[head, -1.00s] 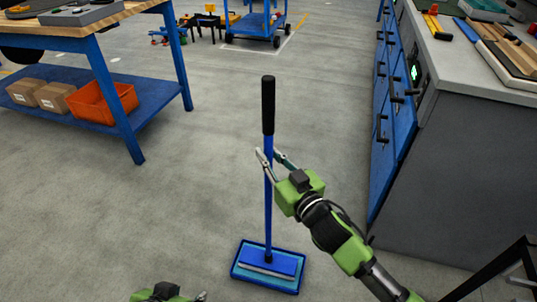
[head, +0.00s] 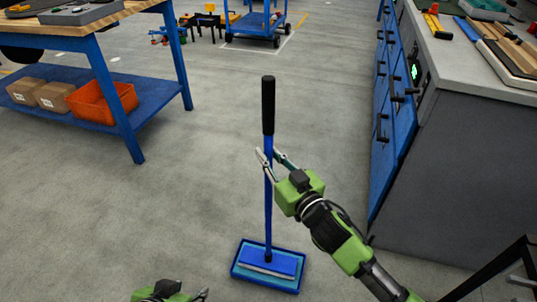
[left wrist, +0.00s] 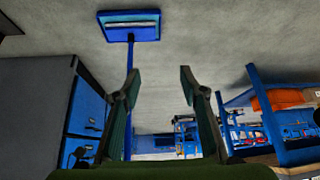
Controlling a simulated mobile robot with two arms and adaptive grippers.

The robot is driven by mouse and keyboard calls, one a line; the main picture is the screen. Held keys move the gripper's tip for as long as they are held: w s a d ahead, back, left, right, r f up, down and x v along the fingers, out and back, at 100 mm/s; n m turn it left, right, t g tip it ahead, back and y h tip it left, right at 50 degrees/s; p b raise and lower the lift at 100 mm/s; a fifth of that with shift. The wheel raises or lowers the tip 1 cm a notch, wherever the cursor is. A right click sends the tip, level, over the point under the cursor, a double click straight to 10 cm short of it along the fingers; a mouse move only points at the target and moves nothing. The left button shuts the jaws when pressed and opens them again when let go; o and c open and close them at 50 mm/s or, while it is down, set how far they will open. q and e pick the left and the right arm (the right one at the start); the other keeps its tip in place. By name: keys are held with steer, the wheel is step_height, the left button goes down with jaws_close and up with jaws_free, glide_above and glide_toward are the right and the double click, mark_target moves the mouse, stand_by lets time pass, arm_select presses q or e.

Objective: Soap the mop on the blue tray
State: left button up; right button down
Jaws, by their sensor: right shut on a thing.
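The mop (head: 268,205) stands upright, with a blue pole and a black grip at its top. Its flat blue head (head: 285,264) rests on the blue tray (head: 264,285) on the floor. My right gripper (head: 269,156) is shut on the mop's pole just below the black grip. My left gripper (left wrist: 156,76) is open and empty, its two fingers spread in the left wrist view. In the head view only part of it shows at the bottom edge, left of the tray. The left wrist view also shows the tray and mop upside down at the top.
A grey cabinet (head: 465,170) with blue drawers stands on the right. A workbench (head: 120,115) with an orange bin (head: 104,101) and cardboard boxes on its lower shelf is at the left. A blue cart (head: 255,22) stands at the back. The floor around the tray is clear.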

mark_target(272, 131)
arm_select(q)
steer(key=shift+w+d+r+t, duration=0.2)
steer(key=shift+w+r+t, duration=0.2)
steer(key=shift+w, duration=0.3)
arm_select(e)
steer(key=shift+f, duration=0.15)
stand_by(0.6)
arm_select(q)
steer(key=shift+s+a+f, duration=0.1)
stand_by(0.4)
